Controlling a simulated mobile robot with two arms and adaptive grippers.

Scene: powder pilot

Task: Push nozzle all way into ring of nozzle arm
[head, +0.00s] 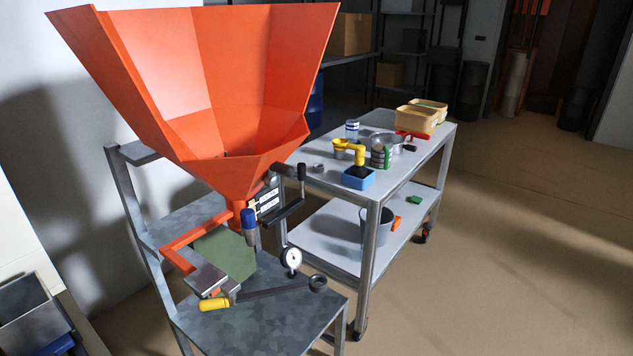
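The nozzle arm (275,292) is a dark bar reaching right over the grey metal stand, with a yellow handle (213,304) at its left end. Its dark ring (318,283) is at the right end, near the stand's right edge. I cannot tell if anything sits in the ring. No part is clearly the nozzle; a small grey round piece (318,168) lies on the cart's top near its left edge, but I cannot tell what it is. Neither of my grippers is in view.
A large orange hopper (150,70) rises above the stand (240,325), with a round dial (291,257) below it. A cart (375,210) behind right holds a blue box (358,180), tubs (415,119) and small items. Floor at right is clear.

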